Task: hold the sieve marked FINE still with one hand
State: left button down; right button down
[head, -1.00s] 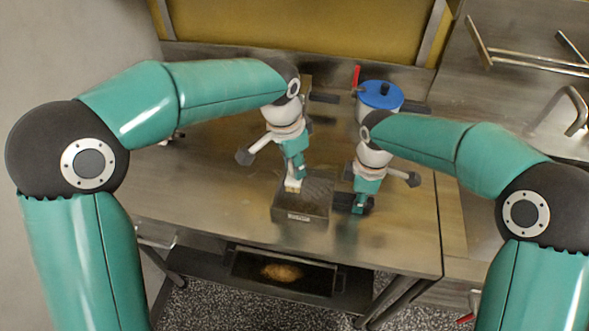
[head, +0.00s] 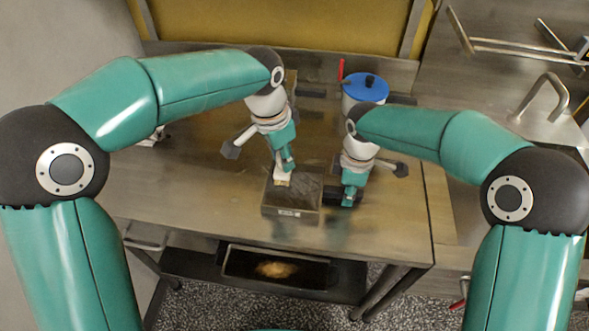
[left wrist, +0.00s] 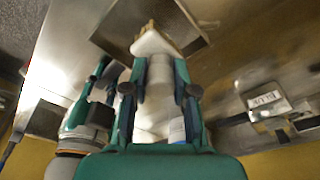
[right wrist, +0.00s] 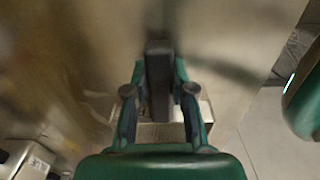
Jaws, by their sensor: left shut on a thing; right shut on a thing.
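A dark square box sieve (head: 291,193) with a mesh top and a small pale label on its front lies on the steel table. The label is too small to read. My right gripper (head: 349,192) is at the sieve's right side, shut on its black handle, which stands between the fingers in the right wrist view (right wrist: 159,78). My left gripper (head: 286,163) is shut on a pale brush (left wrist: 155,45). The brush's tip is over the left back part of the mesh, also seen in the left wrist view (left wrist: 143,28). I cannot tell whether it touches.
A blue-lidded pot (head: 366,88) stands at the back of the table. A labelled item (left wrist: 268,103) with a dark handle is seen in the left wrist view. A tray (head: 280,272) with a brown heap sits on the shelf below. The table's front left is clear.

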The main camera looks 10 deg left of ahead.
jog(key=c, duration=0.9)
grip_release()
jog(key=shift+r, duration=0.1)
notch_tip(320, 180, up, 12)
